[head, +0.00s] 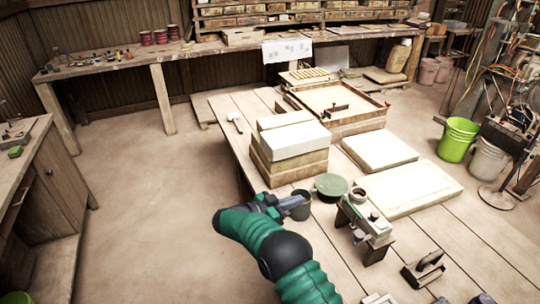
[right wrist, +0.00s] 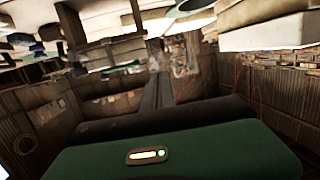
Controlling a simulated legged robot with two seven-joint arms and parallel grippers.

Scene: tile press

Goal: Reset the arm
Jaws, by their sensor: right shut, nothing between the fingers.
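My right arm comes in from the bottom of the head view, green and black. Its gripper (head: 291,201) is shut and empty, over the near left edge of the wooden table (head: 455,225). In the picture it overlaps a dark grey cup (head: 301,211); I cannot tell whether they touch. In the right wrist view the shut dark fingers (right wrist: 158,92) point away from the camera, with nothing between them. My left gripper is not in view.
Stacked blocks (head: 295,141) stand just beyond the gripper. A green round lid (head: 330,185), a small press-like stand (head: 364,220) and pale slabs (head: 410,188) lie to its right. A hammer (head: 235,121) lies farther back. The floor (head: 150,205) at left is clear.

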